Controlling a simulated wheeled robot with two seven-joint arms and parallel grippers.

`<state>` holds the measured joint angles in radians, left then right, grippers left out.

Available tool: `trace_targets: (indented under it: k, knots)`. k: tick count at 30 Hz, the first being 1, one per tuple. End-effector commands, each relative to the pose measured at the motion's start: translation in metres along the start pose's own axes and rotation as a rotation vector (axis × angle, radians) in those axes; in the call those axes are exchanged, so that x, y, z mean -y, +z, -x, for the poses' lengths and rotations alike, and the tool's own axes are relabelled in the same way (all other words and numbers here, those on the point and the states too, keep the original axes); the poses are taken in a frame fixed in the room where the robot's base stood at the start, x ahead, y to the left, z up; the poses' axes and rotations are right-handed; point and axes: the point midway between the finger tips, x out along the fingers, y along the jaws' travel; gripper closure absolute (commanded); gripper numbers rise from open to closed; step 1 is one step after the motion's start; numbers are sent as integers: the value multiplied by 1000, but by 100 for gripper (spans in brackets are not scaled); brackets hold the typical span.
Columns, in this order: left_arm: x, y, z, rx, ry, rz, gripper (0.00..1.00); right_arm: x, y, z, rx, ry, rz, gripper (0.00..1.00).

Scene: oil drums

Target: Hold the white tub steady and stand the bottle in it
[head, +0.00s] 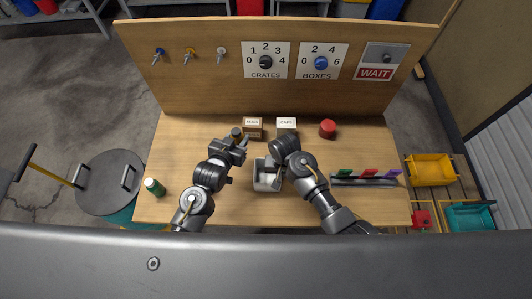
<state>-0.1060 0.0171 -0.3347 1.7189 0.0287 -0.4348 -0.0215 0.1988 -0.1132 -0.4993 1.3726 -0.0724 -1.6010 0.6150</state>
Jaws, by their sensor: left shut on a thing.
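My right arm bends over the tub's right side. Its wrist hides the right gripper's fingers, so I cannot tell whether they touch the tub's rim.
Labelled boxes (253,123) (286,124) and a red round thing (328,129) stand behind the tub. A green bottle-shaped container (154,186) is at the left edge. A grey rack (362,181) with coloured pieces is at right. The table's left middle is clear.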

Motion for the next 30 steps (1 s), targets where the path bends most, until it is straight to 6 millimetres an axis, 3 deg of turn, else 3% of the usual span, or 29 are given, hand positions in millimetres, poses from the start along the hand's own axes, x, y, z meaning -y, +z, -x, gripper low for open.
trace_targets:
  k: [1, 5, 16, 30]
  knots:
    - [0, 0, 0, -1, 0, 0, 89, 0, 0, 0, 0, 0, 0, 89]
    - [0, 0, 0, -1, 0, 0, 89, 0, 0, 0, 0, 0, 0, 72]
    - [0, 0, 0, -1, 0, 0, 89, 0, 0, 6, -1, -1, 0, 71]
    - [0, 0, 0, -1, 0, 0, 89, 0, 0, 94, -2, -2, 0, 71]
